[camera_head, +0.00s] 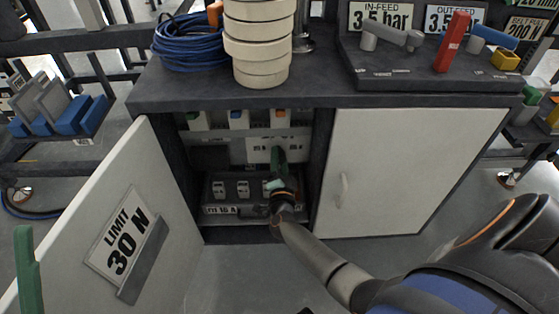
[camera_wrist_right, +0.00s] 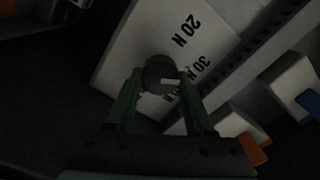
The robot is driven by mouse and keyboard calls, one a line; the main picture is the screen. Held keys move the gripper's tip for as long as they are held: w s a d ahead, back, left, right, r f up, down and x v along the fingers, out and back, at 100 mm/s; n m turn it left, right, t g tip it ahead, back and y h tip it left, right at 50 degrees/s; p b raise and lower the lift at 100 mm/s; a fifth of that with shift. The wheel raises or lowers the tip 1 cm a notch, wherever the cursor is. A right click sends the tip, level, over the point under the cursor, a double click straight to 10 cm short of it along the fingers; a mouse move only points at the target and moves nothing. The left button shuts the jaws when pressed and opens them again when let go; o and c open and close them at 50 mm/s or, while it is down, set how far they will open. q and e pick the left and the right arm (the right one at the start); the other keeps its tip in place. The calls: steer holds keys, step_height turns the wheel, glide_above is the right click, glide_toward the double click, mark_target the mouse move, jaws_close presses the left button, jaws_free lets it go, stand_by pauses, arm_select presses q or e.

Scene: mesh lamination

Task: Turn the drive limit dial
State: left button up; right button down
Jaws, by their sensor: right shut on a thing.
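The drive limit dial shows in the right wrist view as a dark round knob (camera_wrist_right: 160,72) with a pale mark, on a white plate (camera_wrist_right: 125,55) printed "20 N" and "30 N". My right gripper (camera_wrist_right: 160,88) is shut on the knob, with a green finger on each side. In the head view this gripper (camera_head: 279,158) reaches inside the open cabinet at the white plate (camera_head: 257,150) and hides the dial. I cannot read which value the knob's mark points to. One green finger of my left gripper (camera_head: 27,272) shows at the left edge, beside the open door.
The open cabinet door (camera_head: 155,190) bears a "LIMIT 30 N" card (camera_head: 125,235). A closed door (camera_head: 410,165) stands to the right. A breaker box (camera_head: 230,190) lies below the dial. White tape rolls (camera_head: 258,45) and a blue cable coil (camera_head: 187,45) sit on top.

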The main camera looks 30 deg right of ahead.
stand_by(0.5)
steer(key=shift+c, duration=1.3)
jaws_free()
